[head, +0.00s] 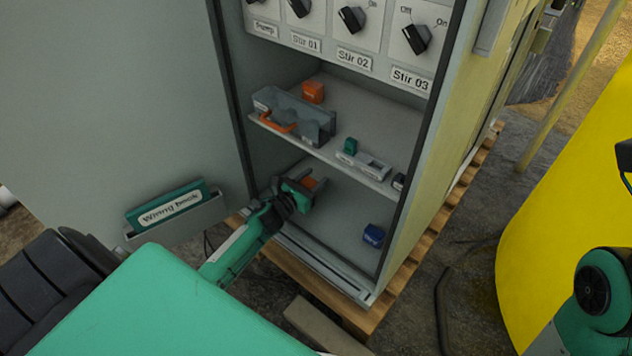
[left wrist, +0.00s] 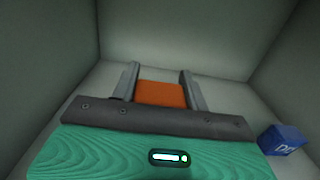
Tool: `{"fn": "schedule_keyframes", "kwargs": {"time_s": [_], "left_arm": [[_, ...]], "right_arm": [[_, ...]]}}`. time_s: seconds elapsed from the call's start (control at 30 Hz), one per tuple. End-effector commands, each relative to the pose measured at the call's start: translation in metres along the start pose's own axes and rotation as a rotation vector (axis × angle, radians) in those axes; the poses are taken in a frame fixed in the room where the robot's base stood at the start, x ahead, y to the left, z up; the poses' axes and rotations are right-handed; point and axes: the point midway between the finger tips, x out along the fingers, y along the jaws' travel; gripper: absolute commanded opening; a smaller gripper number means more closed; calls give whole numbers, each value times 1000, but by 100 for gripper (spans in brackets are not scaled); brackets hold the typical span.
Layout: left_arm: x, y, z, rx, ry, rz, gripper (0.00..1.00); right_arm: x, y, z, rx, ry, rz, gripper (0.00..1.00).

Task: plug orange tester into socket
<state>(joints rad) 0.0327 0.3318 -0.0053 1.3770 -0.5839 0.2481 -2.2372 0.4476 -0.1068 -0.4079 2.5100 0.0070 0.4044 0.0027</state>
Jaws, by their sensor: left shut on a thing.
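My left gripper (head: 312,186) reaches into the lower compartment of the cabinet and is shut on an orange block, which appears to be the orange tester (head: 308,182). In the left wrist view the orange tester (left wrist: 161,94) sits between the two grey fingers, above the compartment floor or against it; I cannot tell which. A small grey unit, possibly a socket (head: 374,167), is at the shelf's front edge beside a green block (head: 350,146). No socket shows clearly in the left wrist view. My right gripper is outside the picture.
A blue block (head: 373,235) lies on the compartment floor at right; it also shows in the left wrist view (left wrist: 282,140). The shelf (head: 375,125) above holds a grey bin (head: 316,128) and another orange block (head: 313,92). Cabinet walls bound the gripper closely.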

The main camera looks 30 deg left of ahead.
Motion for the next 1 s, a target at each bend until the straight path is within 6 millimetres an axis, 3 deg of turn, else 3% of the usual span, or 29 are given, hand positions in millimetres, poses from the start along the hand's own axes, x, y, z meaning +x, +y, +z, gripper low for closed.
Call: {"fn": "schedule_keyframes", "kwargs": {"time_s": [1.0], "left_arm": [[-3,41,1,0,0,0,20]], "right_arm": [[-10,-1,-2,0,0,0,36]]}}
